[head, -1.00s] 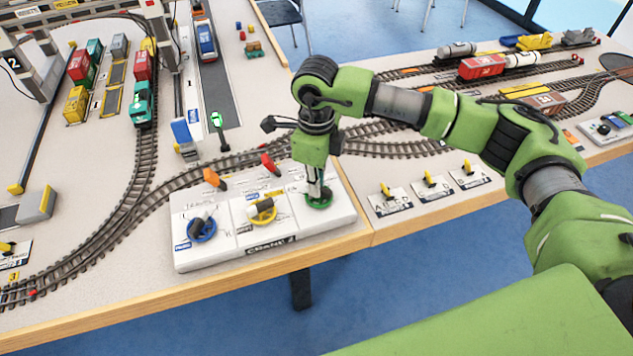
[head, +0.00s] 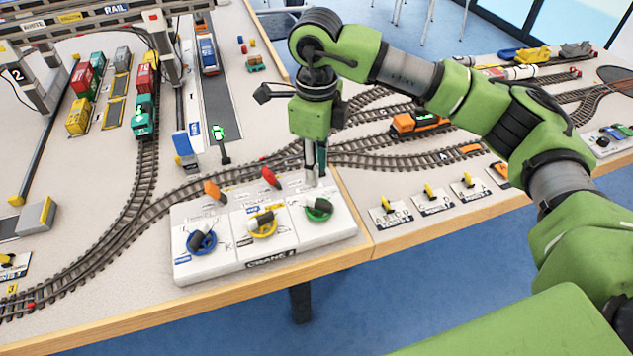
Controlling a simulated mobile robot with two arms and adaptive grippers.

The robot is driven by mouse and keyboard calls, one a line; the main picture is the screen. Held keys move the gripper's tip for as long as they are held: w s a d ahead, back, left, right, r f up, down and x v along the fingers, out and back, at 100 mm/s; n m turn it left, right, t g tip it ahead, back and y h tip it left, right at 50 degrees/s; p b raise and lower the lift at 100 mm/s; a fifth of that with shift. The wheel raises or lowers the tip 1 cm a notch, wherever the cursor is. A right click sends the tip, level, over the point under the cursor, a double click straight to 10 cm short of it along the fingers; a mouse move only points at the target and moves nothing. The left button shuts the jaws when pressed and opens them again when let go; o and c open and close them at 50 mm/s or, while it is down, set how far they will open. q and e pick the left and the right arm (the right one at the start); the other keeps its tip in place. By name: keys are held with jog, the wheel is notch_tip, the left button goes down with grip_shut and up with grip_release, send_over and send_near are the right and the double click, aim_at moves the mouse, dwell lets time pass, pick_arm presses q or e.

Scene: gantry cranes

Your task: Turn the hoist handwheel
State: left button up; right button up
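A white control panel (head: 215,262) at the table's front edge carries three handwheels in a row: a blue one (head: 202,243) at left, a yellow one (head: 263,224) in the middle and a green one (head: 319,211) at right. Each has a knob on it. The small labels are too blurred to tell which is the hoist wheel. My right gripper (head: 314,182) points down just above and behind the green wheel, apart from it as far as I can see. Its two fingers show slightly apart with nothing between them. My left gripper is out of view.
Tracks run behind, with an orange locomotive (head: 418,122). Small yellow switches (head: 430,192) lie right of the panel. A green signal (head: 219,135) stands further back.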

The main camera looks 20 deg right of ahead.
notch_tip(320, 180, up, 3)
jog(key=shift+f, duration=0.2)
dwell(1.8)
